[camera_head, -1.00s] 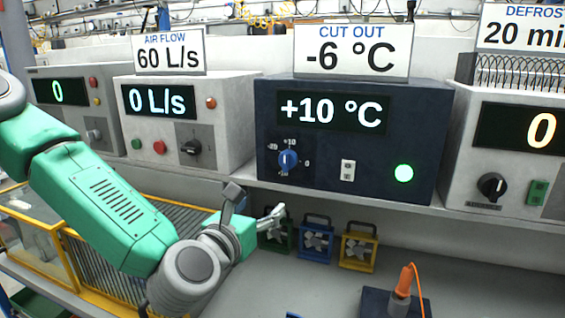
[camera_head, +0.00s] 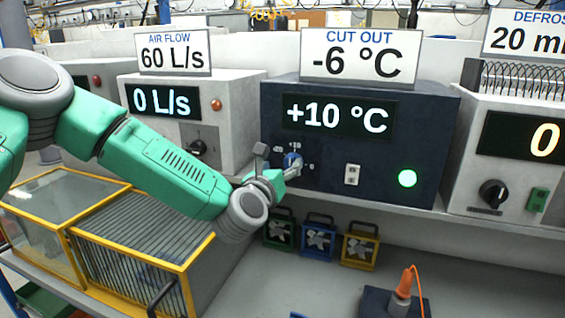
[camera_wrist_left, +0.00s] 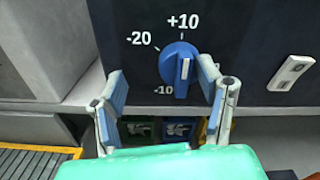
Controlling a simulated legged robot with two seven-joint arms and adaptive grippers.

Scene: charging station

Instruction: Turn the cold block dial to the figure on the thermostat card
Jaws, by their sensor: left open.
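The dark blue cold block (camera_head: 345,185) shows +10 °C on its display (camera_head: 338,117). The thermostat card (camera_head: 358,56) on top reads CUT OUT -6 °C. The blue dial (camera_head: 291,161) is partly hidden by my left gripper (camera_head: 285,172). In the left wrist view the dial (camera_wrist_left: 178,66) has a white line, with -20, +10 and -10 printed around it. My left gripper (camera_wrist_left: 160,72) is open, its fingers either side of the dial, the right finger much closer. I cannot tell whether it touches. My right gripper is not in view.
A white switch plate (camera_head: 352,174) and lit green button (camera_head: 407,178) are right of the dial. The air flow box (camera_head: 235,120) stands left, the defrost box (camera_head: 470,150) right. Small fans (camera_head: 319,238) stand below the shelf; a yellow-framed cage (camera_head: 150,255) is lower left.

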